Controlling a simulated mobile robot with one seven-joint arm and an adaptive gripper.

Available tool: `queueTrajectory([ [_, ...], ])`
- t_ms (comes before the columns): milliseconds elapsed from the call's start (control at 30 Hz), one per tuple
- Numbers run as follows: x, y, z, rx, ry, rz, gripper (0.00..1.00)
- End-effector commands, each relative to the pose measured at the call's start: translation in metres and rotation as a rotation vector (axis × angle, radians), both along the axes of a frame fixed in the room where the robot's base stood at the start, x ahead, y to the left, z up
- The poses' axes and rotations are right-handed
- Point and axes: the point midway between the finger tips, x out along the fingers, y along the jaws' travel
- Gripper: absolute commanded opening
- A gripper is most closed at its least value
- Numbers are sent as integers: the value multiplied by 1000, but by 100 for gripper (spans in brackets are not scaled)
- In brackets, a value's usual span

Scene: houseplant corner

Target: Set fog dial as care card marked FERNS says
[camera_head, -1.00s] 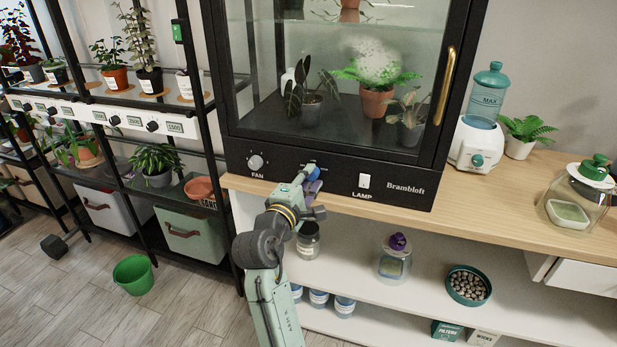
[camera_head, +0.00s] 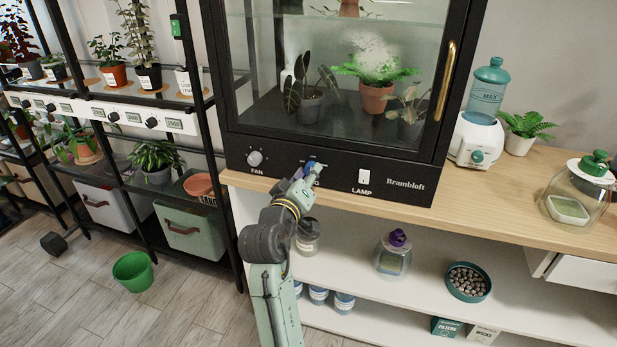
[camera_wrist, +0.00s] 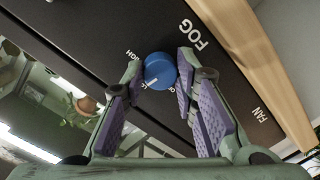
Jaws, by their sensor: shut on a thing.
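The blue fog dial (camera_wrist: 158,70) sits on the black front panel beside the word FOG. My gripper (camera_wrist: 160,66) is shut on the dial, one purple-padded finger on either side. A white pointer line on the dial aims to the lower left in the wrist view. Small setting words around it are partly covered by the fingers and hard to read. In the head view my gripper (camera_head: 312,173) is at the panel and hides most of the dial. I cannot make out a care card marked FERNS in these views.
The glass cabinet (camera_head: 335,133) holds potted plants, with white mist above a fern (camera_head: 378,70). A fan knob (camera_head: 254,158) is left of my gripper and a lamp switch (camera_head: 364,176) right. Jars stand on the shelf below. A green bucket (camera_head: 133,271) is on the floor.

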Motion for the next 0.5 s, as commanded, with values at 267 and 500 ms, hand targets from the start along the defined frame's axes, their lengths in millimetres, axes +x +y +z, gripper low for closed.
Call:
queueTrajectory([
  [267, 0, 0, -2, 252, -82, 1, 0],
  [500, 0, 1, -2, 468, -153, 2, 0],
])
